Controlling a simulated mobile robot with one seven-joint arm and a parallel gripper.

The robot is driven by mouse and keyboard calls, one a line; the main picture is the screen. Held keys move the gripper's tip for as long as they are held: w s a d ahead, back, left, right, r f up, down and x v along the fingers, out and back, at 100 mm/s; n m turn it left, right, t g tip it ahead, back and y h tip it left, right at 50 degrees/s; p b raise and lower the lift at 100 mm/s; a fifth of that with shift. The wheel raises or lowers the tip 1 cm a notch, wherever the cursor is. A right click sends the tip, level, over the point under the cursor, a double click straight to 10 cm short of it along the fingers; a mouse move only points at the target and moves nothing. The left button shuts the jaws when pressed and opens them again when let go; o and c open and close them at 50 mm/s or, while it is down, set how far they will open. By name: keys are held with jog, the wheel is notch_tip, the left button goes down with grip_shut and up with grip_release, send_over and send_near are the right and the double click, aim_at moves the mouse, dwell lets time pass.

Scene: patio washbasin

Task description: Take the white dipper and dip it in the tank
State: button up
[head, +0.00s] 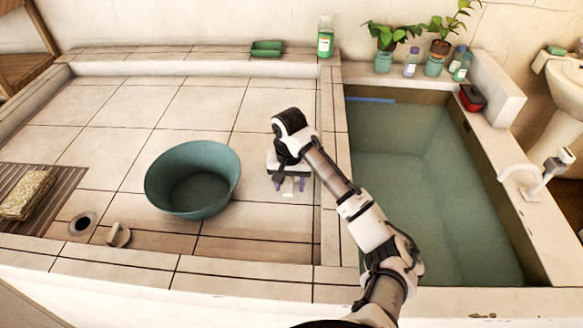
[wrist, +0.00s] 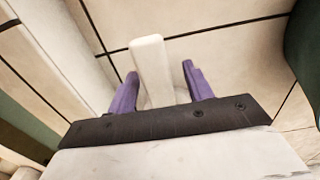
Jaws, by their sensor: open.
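A white bar, which looks like the handle of the white dipper (wrist: 151,68), stands out between the two purple fingers of my gripper (wrist: 154,88) in the wrist view. Gaps show on both sides of it, so the fingers are open around it and not closed on it. The dipper's cup is hidden. In the head view my gripper (head: 289,185) is low over the tiled floor, right of the green basin and left of the tank; a small white piece shows between its fingers. The tank (head: 455,299) at right holds greenish water.
A large green basin (head: 192,178) stands left of my gripper. Bottles and potted plants (head: 386,45) line the tank's back ledge, with a red box (head: 472,98) at its corner. A white tap (head: 535,178) stands on the right rim. The back left tiles are clear.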

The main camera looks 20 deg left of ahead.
jog(key=shift+f, duration=0.7)
grip_shut()
jog(key=shift+r, duration=0.1)
notch_tip(320, 180, up, 20)
dwell(0.4)
